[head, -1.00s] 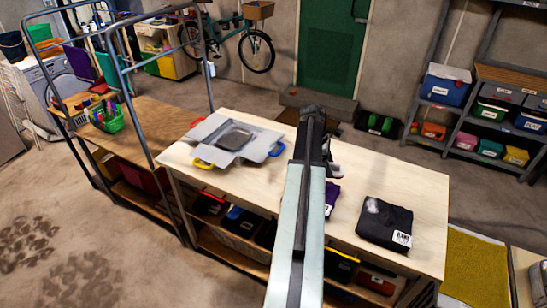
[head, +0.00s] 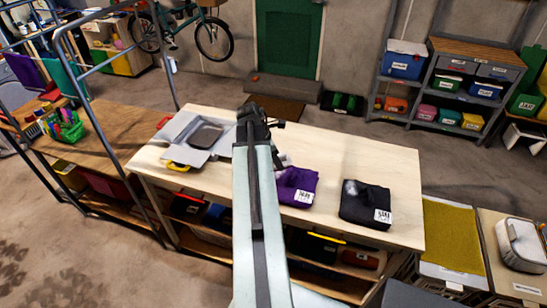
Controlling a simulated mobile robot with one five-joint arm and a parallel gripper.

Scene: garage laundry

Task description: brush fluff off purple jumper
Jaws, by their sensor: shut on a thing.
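The folded purple jumper (head: 300,181) lies on the pale table, with a white label at its front edge. Its left part is hidden behind my arm, and I cannot make out fluff on it. My gripper (head: 281,159) shows only in part, dark, just right of my arm at the jumper's far left edge. Its fingers are mostly hidden by the arm. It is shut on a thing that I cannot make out. Whether that thing touches the jumper I cannot tell. No brush is clearly visible.
A folded black garment (head: 366,204) with a pale fluffy patch lies right of the jumper. A grey folding board (head: 183,129) lies at the table's left. The pale table (head: 395,165) is bare behind the garments. A metal-framed wooden bench (head: 100,140) stands left.

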